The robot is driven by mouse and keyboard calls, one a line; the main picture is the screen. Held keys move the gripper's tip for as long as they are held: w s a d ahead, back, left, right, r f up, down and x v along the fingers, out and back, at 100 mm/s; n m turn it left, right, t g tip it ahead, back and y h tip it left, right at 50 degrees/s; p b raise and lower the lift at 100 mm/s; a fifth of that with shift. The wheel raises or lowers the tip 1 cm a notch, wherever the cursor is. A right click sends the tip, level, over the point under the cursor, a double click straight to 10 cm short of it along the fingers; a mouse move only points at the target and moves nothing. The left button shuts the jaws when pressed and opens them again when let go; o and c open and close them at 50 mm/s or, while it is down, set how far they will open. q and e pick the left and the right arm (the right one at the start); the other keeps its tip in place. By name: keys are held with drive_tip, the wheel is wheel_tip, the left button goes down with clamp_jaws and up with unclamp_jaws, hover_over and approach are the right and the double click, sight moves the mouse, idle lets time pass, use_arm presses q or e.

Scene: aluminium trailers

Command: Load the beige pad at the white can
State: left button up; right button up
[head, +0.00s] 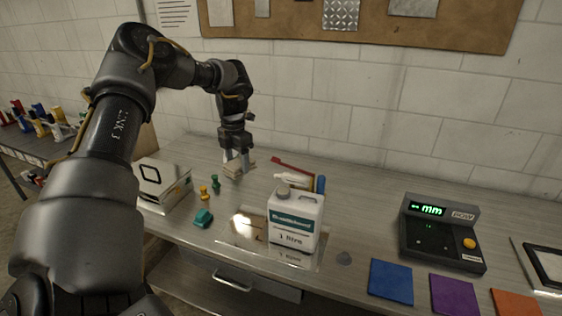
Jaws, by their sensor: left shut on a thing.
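My left gripper (237,156) reaches down over the back of the bench, behind and to the left of the white can. It is shut on a beige pad (233,170), a small block low between its fingers; whether the pad touches the bench I cannot tell. The white can (296,217) has a teal label and a grey cap and stands upright on a shiny metal sheet (247,227). My right gripper is not in view.
A white box (163,187) stands at the left, with green and yellow pegs (204,191) and a teal item (203,217) nearby. Red, white and blue tools lie behind the can. A gauge (440,237) and blue (391,281), purple (455,295) and orange squares are at right.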

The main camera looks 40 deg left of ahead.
use_arm(q)
drive_tip(key=w+d+r+n, duration=0.1)
drive_tip(key=w+d+n, duration=0.4)
drive_tip(key=d, duration=0.8)
drive_tip(key=shift+w+n, duration=0.4)
drive_tip(key=shift+w, duration=0.15)
drive_tip(key=shift+f, duration=0.1)
drive_tip(key=shift+f+b, duration=0.8)
drive_tip(key=shift+b, duration=0.1)
wheel_tip(320, 180, down, 4)
drive_tip(key=b, duration=0.4)
drive_tip(key=shift+f, duration=0.1)
